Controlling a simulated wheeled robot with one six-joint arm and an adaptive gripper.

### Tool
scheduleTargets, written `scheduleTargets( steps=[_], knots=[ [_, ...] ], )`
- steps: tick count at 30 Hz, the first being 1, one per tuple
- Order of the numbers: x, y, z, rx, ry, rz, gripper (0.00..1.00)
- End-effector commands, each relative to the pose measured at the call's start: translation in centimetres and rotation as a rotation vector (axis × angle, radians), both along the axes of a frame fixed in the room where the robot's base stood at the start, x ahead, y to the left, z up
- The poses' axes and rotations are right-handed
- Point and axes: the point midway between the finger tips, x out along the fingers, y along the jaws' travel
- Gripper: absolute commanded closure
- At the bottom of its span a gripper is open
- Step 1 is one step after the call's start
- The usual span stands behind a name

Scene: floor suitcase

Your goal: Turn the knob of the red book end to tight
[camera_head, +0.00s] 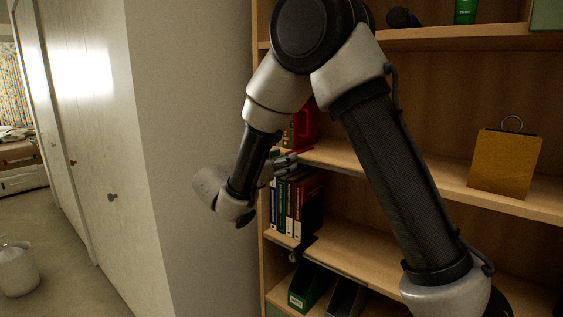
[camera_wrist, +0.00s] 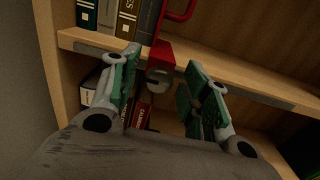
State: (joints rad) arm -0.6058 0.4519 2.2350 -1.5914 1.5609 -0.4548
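The red book end (camera_wrist: 162,55) stands against books on a wooden shelf in the wrist view, its bracket reaching down over the shelf's front edge. Its round grey knob (camera_wrist: 158,78) sits below that edge, with a darker part across it. My gripper (camera_wrist: 160,90) is open, with green-padded fingers to the left and right of the knob. The fingers look apart from it, but the depth gap is hard to judge. In the head view the red book end (camera_head: 306,124) shows partly behind my arm, and my gripper (camera_head: 287,161) is just below that shelf edge. The knob is hidden there.
Books (camera_head: 296,200) stand on the shelf below, near my gripper, with a black book end (camera_head: 311,222) beside them. The shelf edge (camera_wrist: 250,87) runs close to the fingers. A yellow box-like object (camera_head: 503,163) stands farther right. A white wall is at left.

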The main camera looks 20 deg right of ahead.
Motion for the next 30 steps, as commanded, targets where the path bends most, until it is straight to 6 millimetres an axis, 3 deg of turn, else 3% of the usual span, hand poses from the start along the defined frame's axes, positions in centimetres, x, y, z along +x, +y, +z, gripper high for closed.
scheduleTargets(
  steps=[1, 7, 20, 30],
  knots=[
    [-0.01, 0.01, 0.00, 0.000, 0.000, 0.000, 0.61],
    [-0.02, 0.01, 0.00, 0.000, 0.000, 0.000, 0.97],
    [-0.04, 0.00, -0.01, 0.039, -0.054, 0.000, 0.99],
    [-0.10, -0.03, -0.03, 0.191, -0.263, 0.000, 0.99]
  ],
)
